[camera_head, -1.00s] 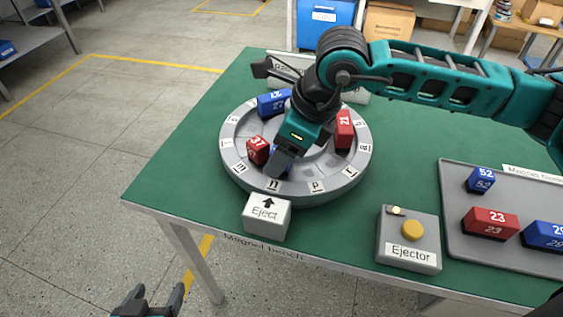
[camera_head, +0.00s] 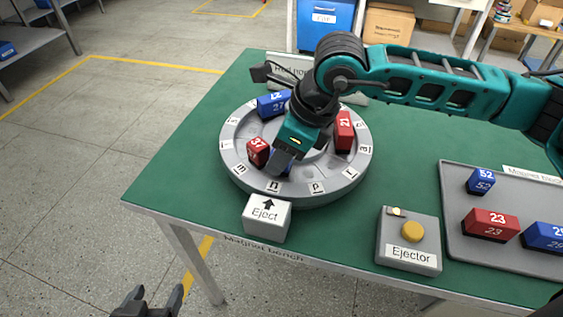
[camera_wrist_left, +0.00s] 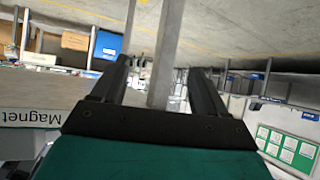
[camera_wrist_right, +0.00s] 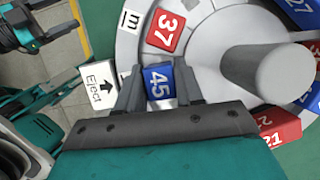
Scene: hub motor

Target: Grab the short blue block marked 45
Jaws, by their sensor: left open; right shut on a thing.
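The short blue block marked 45 (camera_wrist_right: 158,83) sits on the grey round hub (camera_head: 330,197), between the fingers of my right gripper (camera_wrist_right: 160,92), which is shut on it. In the head view the block (camera_head: 283,160) is mostly hidden behind my right gripper (camera_head: 277,165). A red block marked 37 (camera_wrist_right: 163,31) stands beside it on the hub; it also shows in the head view (camera_head: 257,151). My left gripper (camera_head: 150,298) is open and empty, low in front of the bench; its open fingers show in the left wrist view (camera_wrist_left: 160,85).
The hub also holds a blue block marked 27 (camera_head: 272,105) and a red block marked 21 (camera_head: 344,131). A white Eject block (camera_head: 266,220) and the Ejector box (camera_head: 408,240) stand at the front edge. A grey tray (camera_head: 459,225) with several blocks lies at right.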

